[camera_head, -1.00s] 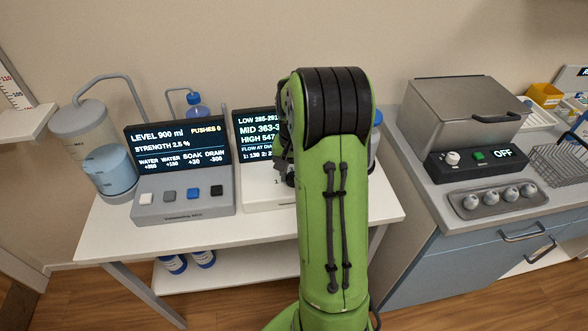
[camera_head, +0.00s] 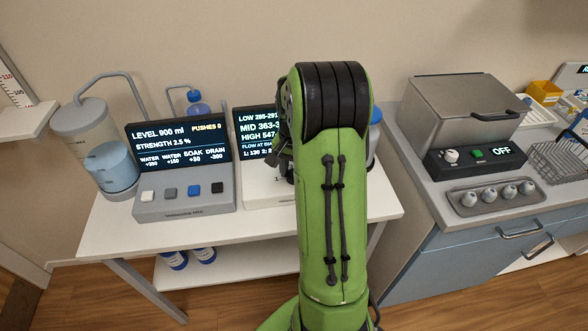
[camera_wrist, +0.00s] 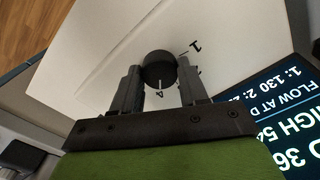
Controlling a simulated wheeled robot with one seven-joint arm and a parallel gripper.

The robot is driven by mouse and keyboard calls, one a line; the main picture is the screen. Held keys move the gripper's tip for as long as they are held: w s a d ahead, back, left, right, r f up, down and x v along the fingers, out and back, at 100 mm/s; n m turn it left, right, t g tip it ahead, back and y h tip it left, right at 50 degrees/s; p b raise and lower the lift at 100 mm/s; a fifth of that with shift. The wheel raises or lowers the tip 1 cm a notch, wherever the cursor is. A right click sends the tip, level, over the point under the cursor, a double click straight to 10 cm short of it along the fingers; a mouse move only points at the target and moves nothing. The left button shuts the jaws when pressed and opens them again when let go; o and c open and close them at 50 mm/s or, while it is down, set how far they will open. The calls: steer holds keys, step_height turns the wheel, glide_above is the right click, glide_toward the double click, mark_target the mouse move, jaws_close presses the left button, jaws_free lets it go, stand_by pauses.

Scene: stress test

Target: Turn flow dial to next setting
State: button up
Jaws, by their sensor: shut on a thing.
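The flow dial (camera_wrist: 159,68) is a round dark knob with a pale pointer line, on the sloped white face of the flow unit (camera_wrist: 105,50). In the wrist view my gripper (camera_wrist: 158,78) is shut on the dial, with one finger on each side. The marks "1" and "4" show beside the dial; other marks are hidden. In the head view my green arm hides the dial and my fingers. The flow unit's dark screen (camera_head: 255,130) shows LOW, MID and HIGH lines, partly covered by my arm.
Left of the flow unit stands a grey mixing unit (camera_head: 184,205) with several buttons and a screen (camera_head: 178,145). A clear tank (camera_head: 108,160) stands at the far left. On the right counter are a metal bath (camera_head: 465,105) and a tray of round items (camera_head: 495,200).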

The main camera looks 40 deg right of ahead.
steer(key=o, duration=1)
steer(key=shift+o, duration=0.2)
step_height(320, 180, up, 16)
steer(key=p, duration=0.5)
steer(key=shift+f, duration=0.1)
